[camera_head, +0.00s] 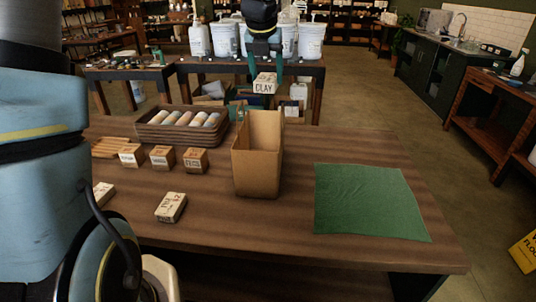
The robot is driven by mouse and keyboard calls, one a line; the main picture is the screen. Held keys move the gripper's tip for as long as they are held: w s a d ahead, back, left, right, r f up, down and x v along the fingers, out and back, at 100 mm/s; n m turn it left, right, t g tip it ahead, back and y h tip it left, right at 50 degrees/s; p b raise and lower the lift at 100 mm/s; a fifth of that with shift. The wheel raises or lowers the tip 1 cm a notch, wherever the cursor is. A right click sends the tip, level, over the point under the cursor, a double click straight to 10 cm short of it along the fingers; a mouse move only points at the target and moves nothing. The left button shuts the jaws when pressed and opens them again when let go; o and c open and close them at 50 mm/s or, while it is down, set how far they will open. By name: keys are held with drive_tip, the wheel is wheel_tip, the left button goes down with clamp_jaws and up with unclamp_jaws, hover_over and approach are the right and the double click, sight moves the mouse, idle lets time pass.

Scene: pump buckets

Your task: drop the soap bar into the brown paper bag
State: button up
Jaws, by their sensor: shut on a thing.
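My gripper (265,66) points down at the top middle of the head view and is shut on a pale soap bar (265,84) with "CLAY" lettering. The bar hangs in the air and shows just above the brown paper bag (256,165) in the picture. The bag stands upright and open on the wooden table, near the middle. I cannot tell from this one view whether the bar is over the opening or beyond it. The inside bottom of the bag is hidden.
A wicker tray (150,133) of rolled cloths stands left of the bag. Several small wooden boxes (194,161) and a wrapped bar (171,207) lie in front. A green cloth (368,201) lies flat on the right. White pump buckets (310,41) stand on a table behind.

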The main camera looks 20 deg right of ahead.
drive_tip(key=shift+f, duration=2.65)
drive_tip(key=o, duration=1.5)
drive_tip(key=b+v, duration=0.2)
drive_tip(key=v, duration=0.8)
drive_tip(key=shift+r, duration=0.4)
drive_tip(key=shift+s+a, duration=0.1)
drive_tip(key=shift+s, duration=0.05)
